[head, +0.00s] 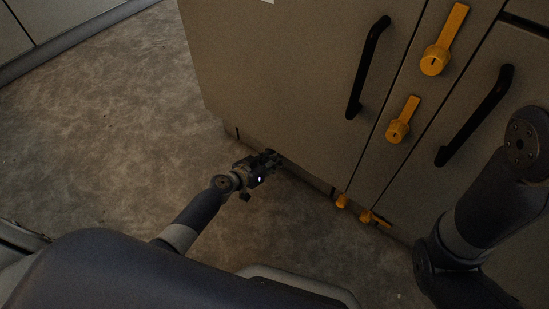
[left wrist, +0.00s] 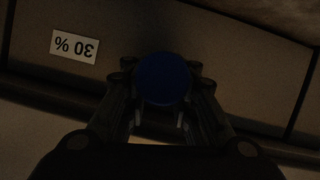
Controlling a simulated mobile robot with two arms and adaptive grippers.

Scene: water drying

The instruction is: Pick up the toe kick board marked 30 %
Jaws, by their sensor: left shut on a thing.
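The toe kick board (left wrist: 235,70) shows in the left wrist view as a long dark panel, with a white label (left wrist: 75,47) reading 30 %, upside down. A round blue knob (left wrist: 164,80) stands out in front of it. My left gripper (left wrist: 165,108) is shut on the blue knob, with a finger on each side. In the head view my left gripper (head: 272,158) is low at the foot of the cabinet, and the knob is hidden there. My right gripper is out of the picture.
The cabinet (head: 280,80) rises above my left gripper, with black bar handles (head: 368,68) and yellow latches (head: 435,55). Small yellow parts (head: 368,217) sit low along its base on the right. The mottled floor (head: 120,110) is clear on the left.

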